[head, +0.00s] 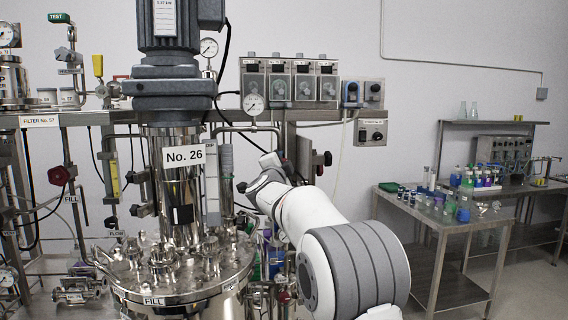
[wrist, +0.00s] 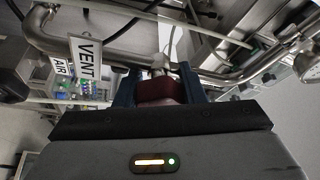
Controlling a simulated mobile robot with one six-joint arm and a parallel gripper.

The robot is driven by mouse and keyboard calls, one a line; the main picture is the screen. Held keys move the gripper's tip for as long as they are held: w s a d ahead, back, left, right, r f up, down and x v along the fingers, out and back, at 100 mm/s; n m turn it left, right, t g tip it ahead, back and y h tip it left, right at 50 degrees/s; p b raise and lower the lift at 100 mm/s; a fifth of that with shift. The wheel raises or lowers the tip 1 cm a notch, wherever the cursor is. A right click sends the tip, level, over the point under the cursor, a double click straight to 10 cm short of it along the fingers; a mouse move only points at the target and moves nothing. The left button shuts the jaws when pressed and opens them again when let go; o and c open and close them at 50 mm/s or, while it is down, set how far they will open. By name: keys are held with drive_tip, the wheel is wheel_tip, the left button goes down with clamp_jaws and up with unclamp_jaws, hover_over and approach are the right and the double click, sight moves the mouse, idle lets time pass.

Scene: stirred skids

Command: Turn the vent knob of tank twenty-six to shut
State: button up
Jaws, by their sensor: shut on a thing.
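Tank twenty-six is the steel vessel (head: 176,270) at the left of the head view, with a "No. 26" plate (head: 184,156). In the wrist view, a white VENT tag (wrist: 87,57) hangs from the pipework, left of my gripper (wrist: 160,78). My gripper's two dark blue fingers are closed on a dark red knob (wrist: 160,92), which sits between them near a pale metal fitting. The knob's turn position cannot be read. In the head view my white arm reaches up to the tank's right side, and the fingers and the knob cannot be made out there.
An AIR tag (wrist: 61,67) hangs beside the VENT tag. Pipes (wrist: 105,45) run close around the gripper. A pressure gauge (head: 253,104) and a row of control boxes (head: 290,80) are above the arm. A bench with bottles (head: 440,225) stands at the right, with open floor between.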

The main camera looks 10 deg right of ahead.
drive_tip(key=o, duration=1)
drive_tip(key=b+v, duration=0.2)
drive_tip(key=v, duration=0.5)
drive_tip(key=shift+s+a, duration=0.15)
drive_tip(key=shift+s, duration=0.2)
drive_tip(key=shift+f, duration=0.1)
